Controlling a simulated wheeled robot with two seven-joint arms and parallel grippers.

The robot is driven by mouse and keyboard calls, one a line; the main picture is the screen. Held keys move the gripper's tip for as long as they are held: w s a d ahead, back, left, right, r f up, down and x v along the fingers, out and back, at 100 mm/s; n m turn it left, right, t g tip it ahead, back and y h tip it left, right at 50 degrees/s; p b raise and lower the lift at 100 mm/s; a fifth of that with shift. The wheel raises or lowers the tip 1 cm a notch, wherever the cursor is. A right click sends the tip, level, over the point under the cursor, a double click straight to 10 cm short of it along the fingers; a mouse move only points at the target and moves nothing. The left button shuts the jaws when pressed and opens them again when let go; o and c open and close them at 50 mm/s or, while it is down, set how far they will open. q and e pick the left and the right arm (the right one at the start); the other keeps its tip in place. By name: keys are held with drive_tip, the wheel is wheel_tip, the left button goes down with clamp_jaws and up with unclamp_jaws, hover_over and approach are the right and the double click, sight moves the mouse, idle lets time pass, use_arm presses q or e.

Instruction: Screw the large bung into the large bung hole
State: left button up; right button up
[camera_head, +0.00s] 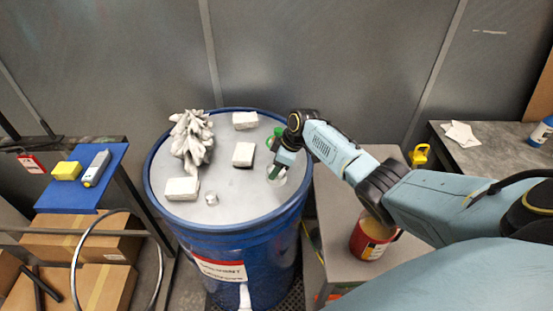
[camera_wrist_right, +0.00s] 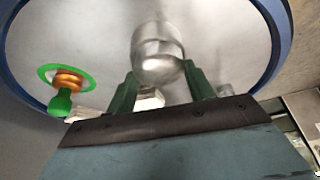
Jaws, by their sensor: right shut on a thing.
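My right gripper (camera_head: 277,170) is over the right part of the drum's grey lid, pointing down. In the right wrist view its two dark green fingers (camera_wrist_right: 160,78) are shut on a rounded silver metal piece, which looks like the large bung (camera_wrist_right: 158,55). The bung is between the fingertips; I cannot tell whether it touches the lid or sits in a hole. The large bung hole cannot be made out. The blue drum (camera_head: 235,245) stands upright with its grey lid (camera_head: 222,180) on top. My left gripper is not in view.
The lid carries several white blocks (camera_head: 182,188), a pale branching cluster (camera_head: 192,140), a small silver piece (camera_head: 211,198) and a green fitting (camera_wrist_right: 65,85) with an orange ring. A blue shelf (camera_head: 85,185) is at left.

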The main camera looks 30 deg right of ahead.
drive_tip(key=shift+s+f, duration=0.1)
drive_tip(key=shift+a+m+h+p, duration=0.1)
drive_tip(key=shift+m+h+p, duration=0.2)
drive_tip(key=shift+m+p, duration=0.25)
drive_tip(key=shift+m, duration=0.85)
drive_tip(key=o, duration=1)
drive_tip(key=shift+t, duration=0.3)
drive_tip(key=shift+o, duration=0.2)
drive_tip(key=v, duration=1.3)
drive_tip(key=shift+r, duration=0.3)
